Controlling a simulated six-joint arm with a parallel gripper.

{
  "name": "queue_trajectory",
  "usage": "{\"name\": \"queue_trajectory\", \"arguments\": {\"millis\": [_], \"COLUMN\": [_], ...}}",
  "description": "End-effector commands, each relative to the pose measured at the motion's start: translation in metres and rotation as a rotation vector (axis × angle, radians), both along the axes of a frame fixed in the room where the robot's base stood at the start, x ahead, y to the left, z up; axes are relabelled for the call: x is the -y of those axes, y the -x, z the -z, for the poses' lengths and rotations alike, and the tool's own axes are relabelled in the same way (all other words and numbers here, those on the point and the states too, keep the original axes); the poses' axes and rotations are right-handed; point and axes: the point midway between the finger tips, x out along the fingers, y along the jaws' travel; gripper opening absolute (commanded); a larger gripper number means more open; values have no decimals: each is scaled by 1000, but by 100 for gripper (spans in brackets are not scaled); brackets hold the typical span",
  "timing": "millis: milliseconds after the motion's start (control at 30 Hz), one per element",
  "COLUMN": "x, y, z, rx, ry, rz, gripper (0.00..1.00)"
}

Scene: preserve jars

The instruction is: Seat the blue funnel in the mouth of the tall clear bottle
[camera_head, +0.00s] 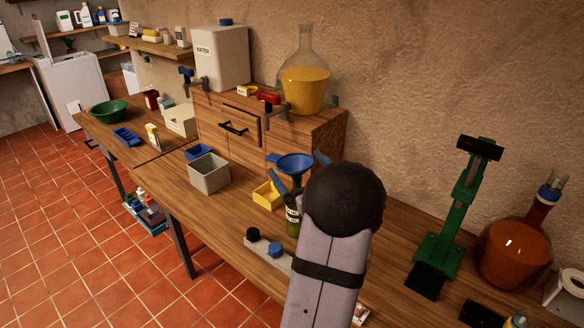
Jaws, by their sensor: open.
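The blue funnel (294,161) has its wide mouth up and a small tab on its left side. It appears directly above a greenish bottle with a pale label (292,216), which is mostly hidden behind my arm. I cannot tell whether the funnel's stem is in the bottle's mouth, as that part is covered. I cannot tell for sure that this is the tall clear bottle. My gripper (301,172) is open, its blue-grey fingers showing on the left and right of the funnel. I cannot tell whether they touch it.
A grey bin (209,175) and a yellow bin (267,195) stand left of the funnel. A wooden drawer cabinet (215,117) behind carries a large flask (304,80). A green stand (455,215) and an amber flask (513,252) are on the right. A capped rack (267,255) lies in front.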

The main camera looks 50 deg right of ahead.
Motion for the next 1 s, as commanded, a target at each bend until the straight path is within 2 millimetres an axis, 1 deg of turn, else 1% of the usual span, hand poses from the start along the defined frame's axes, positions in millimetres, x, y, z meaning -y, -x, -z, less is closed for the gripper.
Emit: {"name": "queue_trajectory", "arguments": {"millis": [33,100,133,200,300,367,600,833,1000], "x": [6,9,10,12,12,13,20,22,26], "y": [8,15,17,20,21,19,2,-3,-20], "z": [2,19,22,26,27,25,24,23,18], "rx": [17,22,24,29,29,29,28,28,27], "ry": [-4,-42,-53,-68,-74,-74,-74,-73,-73], "rz": [2,14,17,20,22,21,21,22,20], "gripper": [100,100,100,100,100,100,100,100,100]}}
